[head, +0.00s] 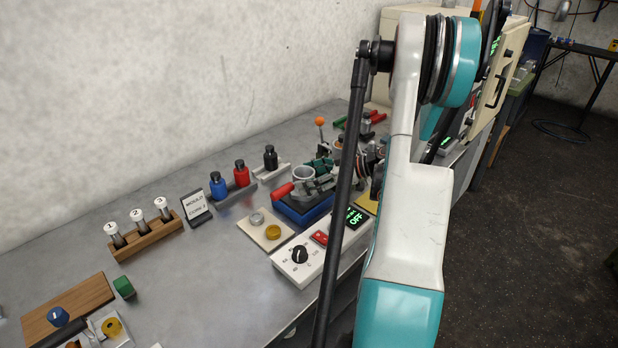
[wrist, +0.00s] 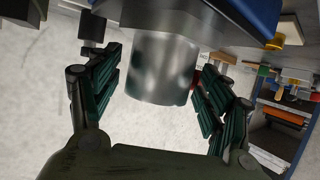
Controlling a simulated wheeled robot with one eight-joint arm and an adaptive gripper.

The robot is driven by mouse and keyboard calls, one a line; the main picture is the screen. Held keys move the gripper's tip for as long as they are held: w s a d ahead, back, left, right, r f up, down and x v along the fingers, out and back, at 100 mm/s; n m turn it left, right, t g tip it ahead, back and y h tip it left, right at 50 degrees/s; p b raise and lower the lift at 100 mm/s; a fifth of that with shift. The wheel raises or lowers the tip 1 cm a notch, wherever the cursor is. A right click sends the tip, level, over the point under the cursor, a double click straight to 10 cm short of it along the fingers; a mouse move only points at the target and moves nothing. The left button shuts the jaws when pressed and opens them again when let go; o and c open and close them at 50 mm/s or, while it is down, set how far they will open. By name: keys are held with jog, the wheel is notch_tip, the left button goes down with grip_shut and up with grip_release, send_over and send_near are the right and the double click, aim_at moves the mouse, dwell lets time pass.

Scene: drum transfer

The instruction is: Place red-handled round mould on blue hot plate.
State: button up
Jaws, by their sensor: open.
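The red-handled round mould (head: 303,175) is a grey metal cup that appears to rest on the blue hot plate (head: 302,215), its red handle pointing left. In the wrist view the mould (wrist: 160,68) is a shiny cylinder between my fingers, its far end against a grey surface. The hot plate's blue side (wrist: 258,14) shows at upper right there. My gripper (wrist: 157,82) is open, with one dark green finger on each side of the mould and gaps visible. In the head view my gripper (head: 308,183) is small, beside the mould, and my arm partly hides this area.
A white control box (head: 300,262) with a dial and an OFF display stands in front of the hot plate. A pad with metal and gold discs (head: 257,236) lies left of it. Blue and red bottles (head: 241,174) and a vial rack (head: 147,237) stand farther left. The front-middle bench is clear.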

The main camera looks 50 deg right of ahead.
jog(key=p+v, duration=0.3)
jog(key=v, duration=0.9)
